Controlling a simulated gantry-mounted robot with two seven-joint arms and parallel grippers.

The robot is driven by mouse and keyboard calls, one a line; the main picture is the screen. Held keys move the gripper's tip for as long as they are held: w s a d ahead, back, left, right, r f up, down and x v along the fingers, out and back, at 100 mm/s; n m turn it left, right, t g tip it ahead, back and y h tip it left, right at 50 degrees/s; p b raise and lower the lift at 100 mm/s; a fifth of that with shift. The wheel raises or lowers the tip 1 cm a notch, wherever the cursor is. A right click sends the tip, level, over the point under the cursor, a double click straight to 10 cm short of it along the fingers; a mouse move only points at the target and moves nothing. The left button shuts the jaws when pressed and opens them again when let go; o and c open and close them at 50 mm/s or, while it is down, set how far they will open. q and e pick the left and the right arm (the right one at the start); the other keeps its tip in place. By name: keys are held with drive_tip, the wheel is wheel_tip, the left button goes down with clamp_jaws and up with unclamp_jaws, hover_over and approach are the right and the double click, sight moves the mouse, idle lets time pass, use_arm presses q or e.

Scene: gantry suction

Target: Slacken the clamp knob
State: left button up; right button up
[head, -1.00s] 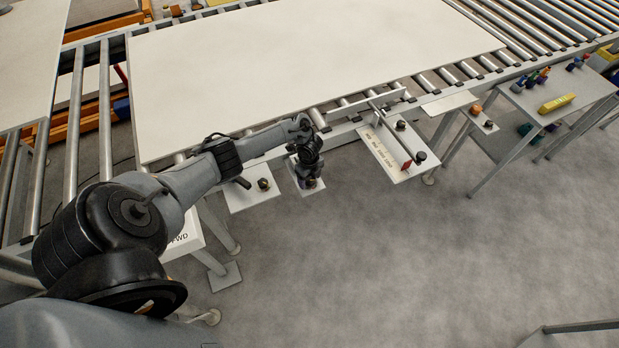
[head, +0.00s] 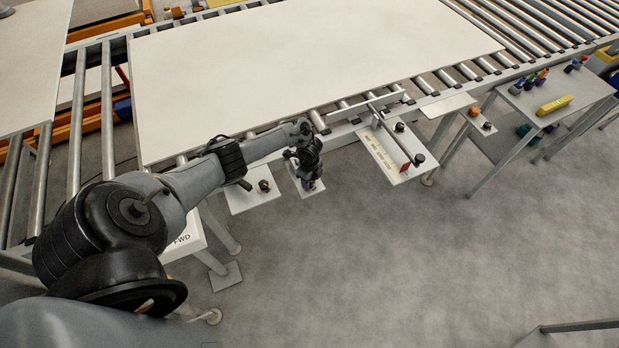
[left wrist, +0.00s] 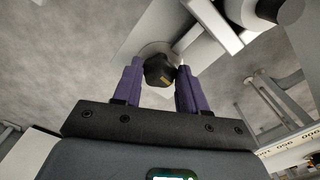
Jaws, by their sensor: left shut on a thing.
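The clamp knob (left wrist: 160,70) is a dark, rounded knob with a small yellowish mark, seen in the left wrist view. It stands on a round light base on a pale plate (left wrist: 150,32). My left gripper (left wrist: 160,76) has its two purple fingers on either side of the knob and is shut on it. In the head view my left gripper (head: 310,184) points down at a small plate (head: 318,191) beside the conveyor and hides most of the knob. My right gripper is in neither view.
Another dark knob (head: 264,186) stands on a plate just left of the gripper. A scale plate (head: 420,172) with knobs and a red piece is to the right. A large pale board (head: 300,60) lies on the rollers behind. The floor in front is clear.

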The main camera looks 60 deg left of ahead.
use_arm(q)
drive_tip(key=shift+n+p, duration=0.85)
drive_tip(key=shift+n, duration=1.05)
drive_tip(key=o, duration=1.1)
drive_tip(key=shift+c, duration=0.2)
drive_tip(key=shift+r, duration=0.1)
wheel_tip(320, 180, up, 11)
drive_tip(key=p, duration=0.3)
drive_tip(key=shift+f+p, duration=0.2)
drive_tip(key=shift+p, duration=0.2)
